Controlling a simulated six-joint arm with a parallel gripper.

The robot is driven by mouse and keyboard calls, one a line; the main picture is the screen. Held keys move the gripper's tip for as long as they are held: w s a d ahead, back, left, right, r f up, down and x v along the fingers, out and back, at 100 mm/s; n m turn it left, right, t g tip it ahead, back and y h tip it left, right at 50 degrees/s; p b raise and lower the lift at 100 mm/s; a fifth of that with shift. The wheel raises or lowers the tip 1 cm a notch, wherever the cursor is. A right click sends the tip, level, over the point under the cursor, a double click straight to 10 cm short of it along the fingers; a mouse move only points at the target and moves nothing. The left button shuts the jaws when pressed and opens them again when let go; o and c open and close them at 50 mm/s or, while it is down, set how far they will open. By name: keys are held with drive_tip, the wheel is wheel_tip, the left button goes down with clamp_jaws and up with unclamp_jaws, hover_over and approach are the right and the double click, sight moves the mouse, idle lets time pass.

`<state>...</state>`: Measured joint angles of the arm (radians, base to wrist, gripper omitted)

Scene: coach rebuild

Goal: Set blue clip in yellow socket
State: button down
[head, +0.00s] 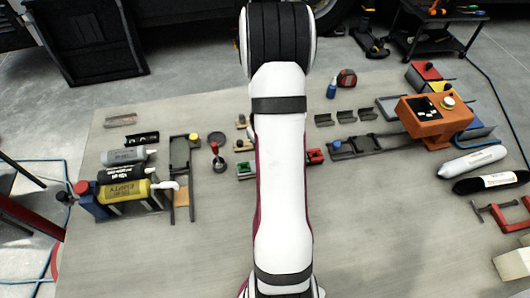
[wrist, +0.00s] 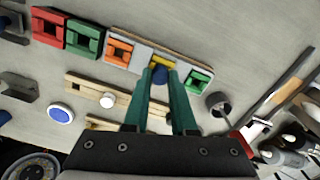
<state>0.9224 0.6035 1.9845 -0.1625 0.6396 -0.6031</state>
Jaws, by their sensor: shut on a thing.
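In the wrist view, my gripper (wrist: 160,76) has its teal fingers closed on the small blue clip (wrist: 159,73) at their tips. The yellow socket (wrist: 162,60) is right at the fingertips, partly covered by the fingers and clip. I cannot tell whether the clip touches it or hovers just above it. The socket sits on a pale strip between an orange socket (wrist: 118,51) and a green socket (wrist: 197,81). In the head view my arm hides the gripper, clip and yellow socket.
Red (wrist: 47,25) and green (wrist: 83,38) blocks stand left of the strip.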

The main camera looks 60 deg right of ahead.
drive_tip(key=shift+f, duration=0.5)
idle(0.9)
drive_tip(key=shift+c, duration=1.3)
unclamp_jaws()
drive_tip(key=shift+r, duration=0.15)
drive_tip(key=shift+r, duration=2.9)
